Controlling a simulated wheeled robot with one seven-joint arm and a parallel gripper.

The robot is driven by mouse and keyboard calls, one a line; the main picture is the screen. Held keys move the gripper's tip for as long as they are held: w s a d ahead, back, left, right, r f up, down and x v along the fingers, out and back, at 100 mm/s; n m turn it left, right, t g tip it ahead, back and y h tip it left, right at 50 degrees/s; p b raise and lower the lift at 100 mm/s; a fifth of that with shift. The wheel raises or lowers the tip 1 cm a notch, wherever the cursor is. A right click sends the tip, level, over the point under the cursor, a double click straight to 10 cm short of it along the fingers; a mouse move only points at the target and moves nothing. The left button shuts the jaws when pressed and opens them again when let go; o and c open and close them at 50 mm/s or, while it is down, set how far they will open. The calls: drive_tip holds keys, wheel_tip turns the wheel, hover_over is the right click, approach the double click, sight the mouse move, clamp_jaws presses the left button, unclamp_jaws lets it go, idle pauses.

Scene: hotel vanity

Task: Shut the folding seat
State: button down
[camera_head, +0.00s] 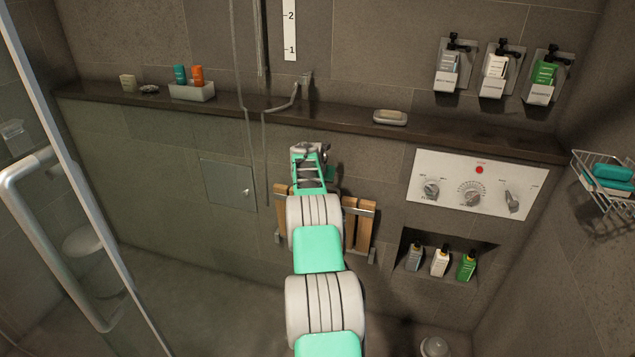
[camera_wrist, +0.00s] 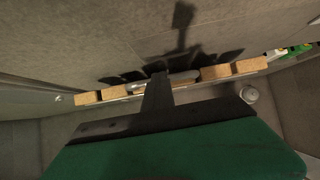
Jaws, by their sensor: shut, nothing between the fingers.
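The folding seat (camera_head: 366,228) is on the back wall below the ledge. Its wooden slats stand upright, close to the wall, with a grey bar across them. My arm hides the middle of the seat in the head view. In the wrist view the seat (camera_wrist: 216,73) shows from above as a row of slat ends along the wall, with a narrow space and shadows behind it. My gripper (camera_wrist: 158,80) is shut and empty at the middle of the seat's top edge. I cannot tell whether it touches. Its fingertips are hidden in the head view.
A dark ledge (camera_head: 345,126) with a soap dish (camera_head: 390,117) runs above the seat. A control panel (camera_head: 478,184) and a niche with bottles (camera_head: 440,261) are to the right. A metal wall hatch (camera_head: 228,185) is to the left. A glass door with a handle (camera_head: 50,235) stands at far left.

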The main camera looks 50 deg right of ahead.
drive_tip(key=shift+s+f, duration=0.3)
drive_tip(key=shift+f, duration=0.05)
